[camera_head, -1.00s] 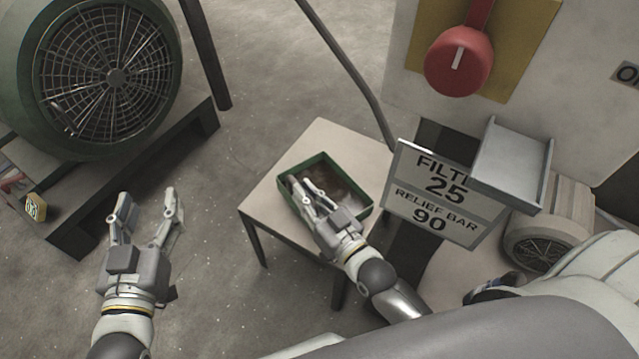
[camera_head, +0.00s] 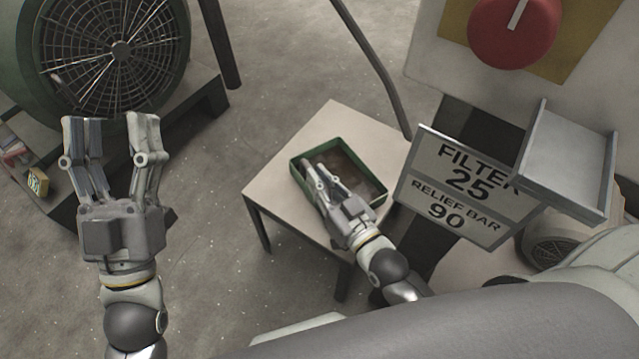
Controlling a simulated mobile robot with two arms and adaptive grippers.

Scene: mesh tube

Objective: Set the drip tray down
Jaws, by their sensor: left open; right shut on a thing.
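The drip tray (camera_head: 368,173) is a shallow green rectangular tray with a brownish, stained inside. It shows level over the top of the small pale table (camera_head: 275,190), within its edges; I cannot tell whether its underside touches. My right gripper (camera_head: 316,170) is shut on the tray at its near left side, and the gripper and forearm hide part of the tray's front wall. My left gripper (camera_head: 110,124) is open and empty, its fingers pointing up the picture, well left of the table and apart from the tray.
A sign reading FILTER 25, RELIEF BAR 90 (camera_head: 460,190) stands close to the table's right. A grey metal ledge (camera_head: 565,165) and a red knob (camera_head: 513,30) are further right. A large green caged fan (camera_head: 120,50) is at upper left. Floor between fan and table is clear.

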